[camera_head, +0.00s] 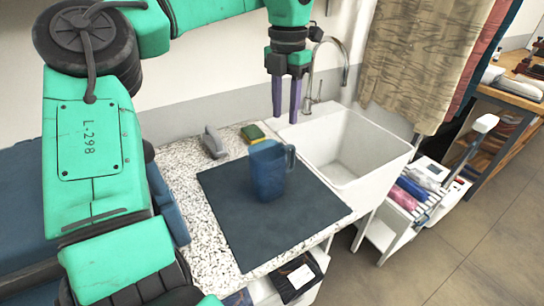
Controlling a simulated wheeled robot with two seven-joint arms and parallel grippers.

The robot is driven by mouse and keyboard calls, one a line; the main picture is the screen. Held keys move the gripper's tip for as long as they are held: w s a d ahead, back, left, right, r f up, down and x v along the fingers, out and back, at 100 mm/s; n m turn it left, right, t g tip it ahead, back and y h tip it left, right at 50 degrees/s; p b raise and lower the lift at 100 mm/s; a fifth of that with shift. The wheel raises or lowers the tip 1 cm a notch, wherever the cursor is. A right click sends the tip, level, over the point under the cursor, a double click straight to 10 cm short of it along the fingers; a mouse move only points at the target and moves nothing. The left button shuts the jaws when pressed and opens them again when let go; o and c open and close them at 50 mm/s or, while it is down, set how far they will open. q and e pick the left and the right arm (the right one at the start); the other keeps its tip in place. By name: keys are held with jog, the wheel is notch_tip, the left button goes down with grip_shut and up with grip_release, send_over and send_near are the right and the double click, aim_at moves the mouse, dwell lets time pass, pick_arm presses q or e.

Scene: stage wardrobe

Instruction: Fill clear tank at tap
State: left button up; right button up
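A blue jug-like tank (267,172) with a handle on its right side stands upright on the dark mat (240,226). It looks tinted rather than clear, and I cannot tell whether it holds water. The tap (344,62) is a curved metal spout at the back of the white sink (339,171); no stream of water shows. My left gripper (285,118) points down, its two purple fingers apart with nothing between them. In the picture it is above the tank, near the sink's left back corner, and apart from both. My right gripper is not in view.
The mat lies on a speckled counter (186,187) left of the sink. A grey object (214,142) and a yellow-green sponge (253,132) sit at the back. Curtains (425,60) hang right of the tap. A white cart (428,196) stands right of the sink.

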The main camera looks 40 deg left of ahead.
aim_at(275, 169)
pick_arm(q)
notch_tip(275, 169, down, 17)
jog(key=shift+s+d+f+p, duration=0.1)
jog(key=shift+s+d+p, duration=0.05)
jog(key=shift+p, duration=0.65)
jog(key=shift+f, duration=0.25)
grip_shut()
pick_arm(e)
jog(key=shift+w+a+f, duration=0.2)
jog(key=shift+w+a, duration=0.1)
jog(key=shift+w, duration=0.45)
pick_arm(q)
jog(key=shift+r, duration=0.1)
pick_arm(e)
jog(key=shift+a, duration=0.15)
